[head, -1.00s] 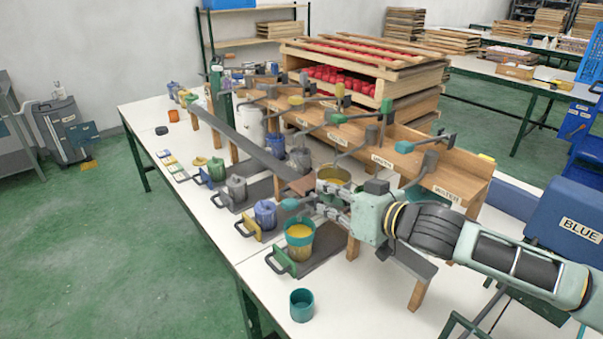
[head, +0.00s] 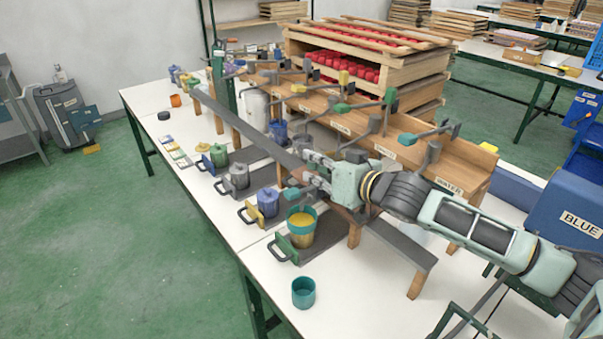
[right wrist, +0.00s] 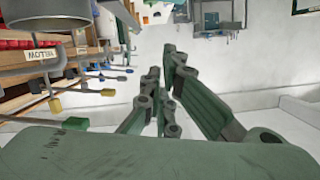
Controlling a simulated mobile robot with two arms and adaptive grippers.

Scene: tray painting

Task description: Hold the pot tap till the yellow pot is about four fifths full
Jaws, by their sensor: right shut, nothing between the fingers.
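The yellow pot (head: 301,236) stands upright on a dark board at the table's front edge. Its upper band is teal and its lower part yellow. Yellow paint shows inside, below the rim. A teal tap handle (head: 291,194) sticks out just above the pot; its spout is hard to make out. My right gripper (head: 306,168) is shut and empty, above and behind the handle and apart from it as far as I can see. Its fingers also show in the right wrist view (right wrist: 165,68), with nothing between them. My left gripper is out of view.
An empty-looking teal cup (head: 303,292) stands in front. Blue (head: 267,203), grey and green pots line the front edge to the left. A long dark rail (head: 240,130) and a wooden shelf with coloured levers (head: 400,150) stand behind. A blue bin (head: 567,220) is at right.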

